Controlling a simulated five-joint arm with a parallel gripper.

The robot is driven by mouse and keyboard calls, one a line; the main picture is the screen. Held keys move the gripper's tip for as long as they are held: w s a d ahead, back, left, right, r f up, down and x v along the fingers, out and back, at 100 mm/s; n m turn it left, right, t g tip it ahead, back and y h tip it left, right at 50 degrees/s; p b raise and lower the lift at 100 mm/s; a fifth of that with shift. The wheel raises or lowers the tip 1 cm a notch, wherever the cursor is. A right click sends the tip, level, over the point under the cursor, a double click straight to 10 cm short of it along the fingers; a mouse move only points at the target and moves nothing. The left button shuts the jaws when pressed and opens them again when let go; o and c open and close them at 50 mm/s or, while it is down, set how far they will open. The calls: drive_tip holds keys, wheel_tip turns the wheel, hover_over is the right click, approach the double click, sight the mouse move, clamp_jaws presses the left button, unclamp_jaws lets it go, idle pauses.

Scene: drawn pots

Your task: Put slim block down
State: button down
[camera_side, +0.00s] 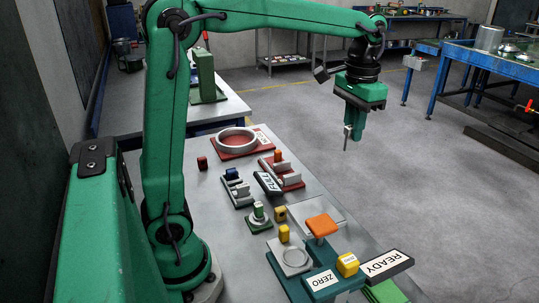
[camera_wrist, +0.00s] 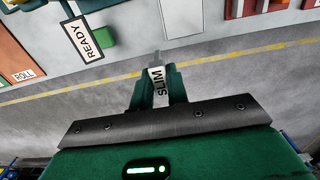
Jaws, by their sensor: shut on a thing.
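My gripper (camera_side: 347,128) hangs from the arm at the upper right of the side view, pointing down. Its two green fingers also show in the wrist view (camera_wrist: 158,78). They are shut on the slim block (camera_wrist: 158,82), a narrow pale piece with a label reading SLIM. In the side view the block (camera_side: 346,138) is only a thin grey sliver below the fingers. It is held in the air, with grey floor behind it in both views. It touches no surface that I can see.
The grey worktable (camera_side: 222,215) carries a red base with a grey ring (camera_side: 235,140), several small blocks and holders, an orange-topped piece (camera_side: 321,225) and a READY sign (camera_side: 386,264). The sign also shows in the wrist view (camera_wrist: 86,40). Open floor (camera_side: 440,190) lies right of the table.

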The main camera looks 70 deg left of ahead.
drive_tip(key=s+d, duration=0.4)
drive_tip(key=d, duration=0.5)
drive_tip(key=s+d, duration=0.3)
drive_tip(key=d, duration=0.6)
drive_tip(key=s+d, duration=1.2)
drive_tip(key=s, duration=0.3)
wheel_tip(320, 180, down, 18)
drive_tip(key=shift+f, duration=0.2)
drive_tip(key=shift+w+f, duration=0.1)
drive_tip(key=shift+f, duration=3.85)
drive_tip(key=shift+f, duration=0.15)
